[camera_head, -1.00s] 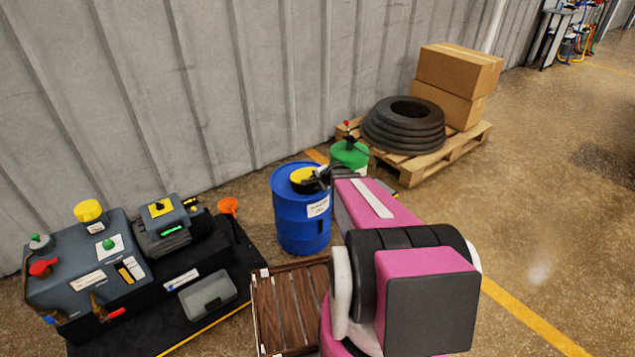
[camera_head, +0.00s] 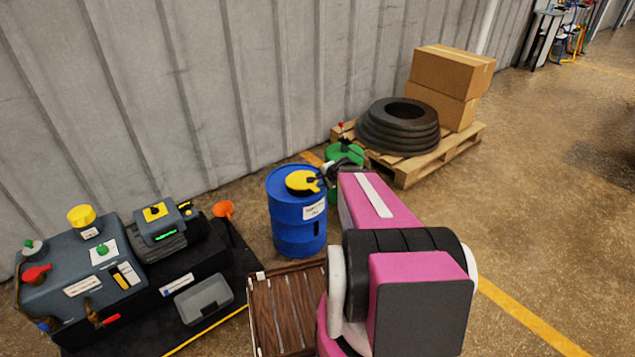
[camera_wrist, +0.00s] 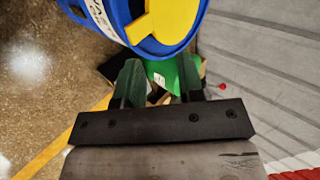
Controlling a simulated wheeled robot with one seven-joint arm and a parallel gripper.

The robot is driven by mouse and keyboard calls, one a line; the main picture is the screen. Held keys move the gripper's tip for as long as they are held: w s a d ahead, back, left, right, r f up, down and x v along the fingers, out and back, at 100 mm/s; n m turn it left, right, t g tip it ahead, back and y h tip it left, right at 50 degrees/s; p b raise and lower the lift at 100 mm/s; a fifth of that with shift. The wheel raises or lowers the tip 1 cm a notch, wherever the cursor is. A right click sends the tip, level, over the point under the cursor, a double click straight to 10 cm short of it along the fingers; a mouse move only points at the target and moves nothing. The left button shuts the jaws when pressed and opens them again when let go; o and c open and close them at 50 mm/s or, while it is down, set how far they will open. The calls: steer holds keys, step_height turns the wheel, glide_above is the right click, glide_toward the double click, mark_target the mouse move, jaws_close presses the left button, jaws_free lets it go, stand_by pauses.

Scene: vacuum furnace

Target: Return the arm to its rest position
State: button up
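My gripper (camera_wrist: 160,74) is open in the wrist view. Its two dark green fingers stand apart with nothing held between them. In the head view my pink arm reaches away from me, and its dark far end (camera_head: 336,171) is beside the top of the blue drum (camera_head: 298,222). The drum carries a yellow piece (camera_head: 302,181) on its lid. In the wrist view the drum's rim (camera_wrist: 157,48) and the yellow piece (camera_wrist: 168,22) lie just beyond the fingertips. Whether anything touches the drum cannot be told.
A green container (camera_head: 345,153) stands behind the drum. A pallet (camera_head: 437,160) holds tyres (camera_head: 400,130) and boxes (camera_head: 452,72). The grey vacuum unit (camera_head: 75,272) is at left, a wooden crate (camera_head: 275,315) in front. The corrugated wall (camera_head: 200,80) is behind; floor at right is open.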

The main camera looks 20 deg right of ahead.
steer(key=shift+s+d+r, duration=0.1)
steer(key=shift+s+r, duration=0.2)
steer(key=shift+r, duration=0.05)
steer(key=s+a+r+n+g+h, duration=0.3)
steer(key=s+a+n+g, duration=0.5)
steer(key=s+n, duration=0.5)
steer(key=s+a, duration=0.1)
steer(key=a, duration=0.1)
steer(key=shift+s+a+h, duration=0.3)
steer(key=shift+s, duration=0.05)
steer(key=shift+r, duration=0.1)
